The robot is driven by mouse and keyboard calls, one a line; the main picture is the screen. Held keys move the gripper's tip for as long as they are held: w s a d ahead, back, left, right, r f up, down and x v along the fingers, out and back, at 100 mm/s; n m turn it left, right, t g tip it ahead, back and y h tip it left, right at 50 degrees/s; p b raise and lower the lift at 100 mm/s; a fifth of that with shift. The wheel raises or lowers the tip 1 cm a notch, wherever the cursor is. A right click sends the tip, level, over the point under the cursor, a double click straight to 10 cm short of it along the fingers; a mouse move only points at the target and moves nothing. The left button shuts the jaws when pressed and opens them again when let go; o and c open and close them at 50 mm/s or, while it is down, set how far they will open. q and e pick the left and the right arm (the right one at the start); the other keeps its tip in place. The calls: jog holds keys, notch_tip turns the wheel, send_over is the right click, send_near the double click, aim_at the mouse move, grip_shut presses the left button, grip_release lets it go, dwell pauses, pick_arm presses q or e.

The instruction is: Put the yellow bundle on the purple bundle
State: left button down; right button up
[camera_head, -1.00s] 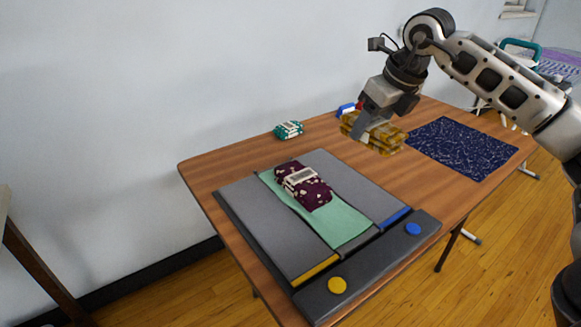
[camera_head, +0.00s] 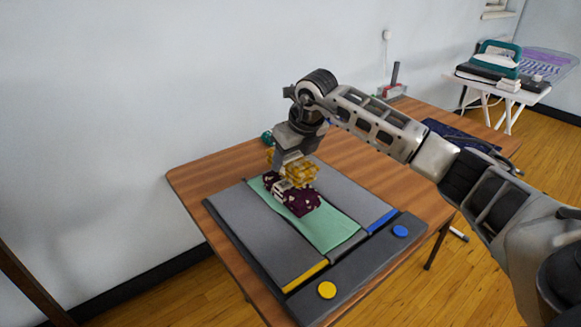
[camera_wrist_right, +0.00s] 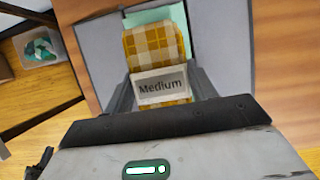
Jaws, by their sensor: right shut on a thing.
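The yellow plaid bundle (camera_head: 302,174) is held in my right gripper (camera_head: 286,168), which is shut on it. In the right wrist view the yellow bundle (camera_wrist_right: 158,50) lies between the two fingers and carries a white label reading "Medium". The purple patterned bundle (camera_head: 304,201) with a pale band lies on the green strip of the grey board, just under the yellow one. I cannot tell whether the two bundles touch. The purple bundle is hidden in the wrist view. My left gripper is not in view.
The grey board (camera_head: 236,220) has a green strip (camera_head: 335,231), a yellow button (camera_head: 327,290) and a blue button (camera_head: 400,231). A teal bundle (camera_head: 267,137) sits behind, partly hidden by my arm. A dark blue mat (camera_head: 450,133) lies at the table's far right.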

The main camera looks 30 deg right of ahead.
jog(key=shift+a+f, duration=0.1)
jog(key=shift+f, duration=1.5)
jog(key=shift+f, duration=0.1)
jog(key=o, duration=1)
jog(key=shift+r, duration=0.3)
jog(key=v, duration=1.1)
jog(key=shift+s+r, duration=0.15)
jog(key=shift+r, duration=0.2)
